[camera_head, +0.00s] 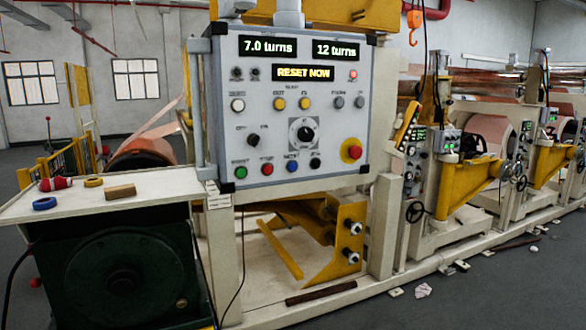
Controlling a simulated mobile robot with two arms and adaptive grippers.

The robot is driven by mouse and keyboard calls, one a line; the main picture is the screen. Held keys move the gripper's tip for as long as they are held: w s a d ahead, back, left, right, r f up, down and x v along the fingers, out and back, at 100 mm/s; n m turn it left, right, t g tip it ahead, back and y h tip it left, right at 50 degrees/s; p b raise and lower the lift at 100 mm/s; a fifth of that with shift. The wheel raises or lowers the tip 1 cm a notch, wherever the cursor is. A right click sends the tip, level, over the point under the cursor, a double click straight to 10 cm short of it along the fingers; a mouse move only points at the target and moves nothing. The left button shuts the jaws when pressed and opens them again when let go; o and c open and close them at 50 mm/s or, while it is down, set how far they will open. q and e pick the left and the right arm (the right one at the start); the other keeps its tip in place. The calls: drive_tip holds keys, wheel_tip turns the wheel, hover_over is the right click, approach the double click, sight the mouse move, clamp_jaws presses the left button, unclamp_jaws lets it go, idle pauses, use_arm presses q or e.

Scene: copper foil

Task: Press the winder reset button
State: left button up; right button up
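The grey control panel (215,95) hangs upright in the middle of the head view. Its displays read "7.0 turns", "12 turns" and, in yellow, "RESET NOW" (303,73). Along its bottom row are a green button (241,172), a red button (267,169), a blue button (292,166) and a dark button (315,163). The small labels above them are too blurred to read surely, so I cannot tell which button is the winder reset. A large red knob on yellow (354,152) sits at the lower right. Neither of my grippers is in view.
A pale bench (150,200) at the left holds a red spool (55,183), a blue ring (44,203), a yellow ring (93,182) and a brown block (120,191). Yellow winding machinery (465,180) stands at the right. The space before the panel looks clear.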

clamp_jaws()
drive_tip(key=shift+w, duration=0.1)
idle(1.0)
